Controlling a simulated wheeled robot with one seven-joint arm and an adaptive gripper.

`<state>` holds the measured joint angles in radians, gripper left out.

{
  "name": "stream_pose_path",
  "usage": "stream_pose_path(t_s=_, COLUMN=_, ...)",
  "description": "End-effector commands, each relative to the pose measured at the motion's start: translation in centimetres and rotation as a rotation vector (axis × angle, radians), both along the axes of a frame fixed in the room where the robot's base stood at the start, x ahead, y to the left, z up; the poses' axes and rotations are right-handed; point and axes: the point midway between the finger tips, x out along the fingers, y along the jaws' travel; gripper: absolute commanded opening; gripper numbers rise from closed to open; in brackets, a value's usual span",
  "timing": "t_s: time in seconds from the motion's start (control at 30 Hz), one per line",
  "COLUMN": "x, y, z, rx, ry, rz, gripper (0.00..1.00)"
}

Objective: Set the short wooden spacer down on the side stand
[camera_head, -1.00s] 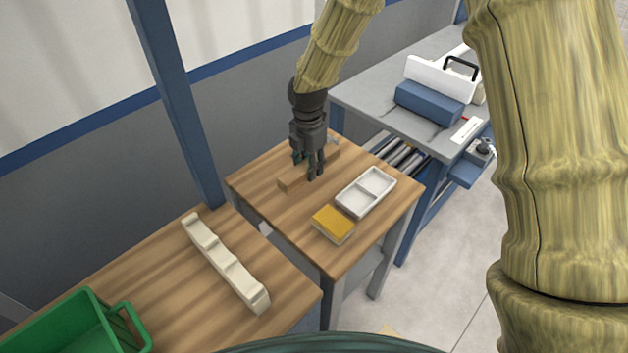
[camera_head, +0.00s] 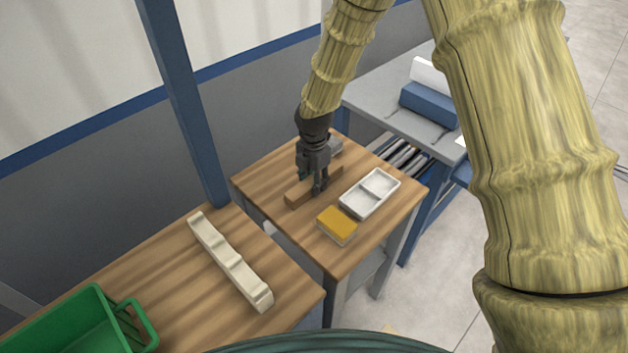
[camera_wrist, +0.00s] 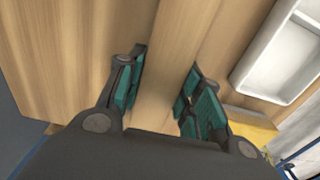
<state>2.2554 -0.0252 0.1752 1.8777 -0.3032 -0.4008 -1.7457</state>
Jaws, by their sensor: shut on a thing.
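The short wooden spacer (camera_head: 299,197) is a plain brown bar over the side stand (camera_head: 262,172), a small wood-topped table. My gripper (camera_head: 319,189) points down and is shut on the spacer, near its middle. In the wrist view the spacer (camera_wrist: 172,55) runs up between the two green-padded fingers of my gripper (camera_wrist: 165,92). The gripper hides part of the bar in the head view. I cannot tell whether its underside touches the wood top or hangs slightly above.
A white two-part tray (camera_head: 370,193) and a yellow sponge-like block (camera_head: 337,225) lie right of the spacer. A small grey object (camera_head: 335,146) is behind the gripper. The left table holds a cream notched rack (camera_head: 230,260) and a green bin (camera_head: 75,325). A grey bench (camera_head: 400,118) stands behind.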

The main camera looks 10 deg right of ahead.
Motion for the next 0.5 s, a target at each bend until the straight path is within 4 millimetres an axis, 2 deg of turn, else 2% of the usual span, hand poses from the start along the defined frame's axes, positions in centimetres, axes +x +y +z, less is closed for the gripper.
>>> stream_pose_path(t_s=0.07, x=-0.01, y=0.0, z=-0.23, rx=0.0, ry=0.0, rz=0.0, gripper=0.08)
stream_pose_path(t_s=0.1, x=-0.01, y=0.0, z=-0.21, rx=0.0, ry=0.0, rz=0.001, gripper=0.41)
stream_pose_path(t_s=0.2, x=-0.02, y=-0.01, z=-0.2, rx=0.0, ry=0.0, rz=0.0, gripper=0.57)
stream_pose_path(t_s=0.5, x=-0.01, y=-0.02, z=-0.14, rx=0.0, ry=0.0, rz=0.0, gripper=0.57)
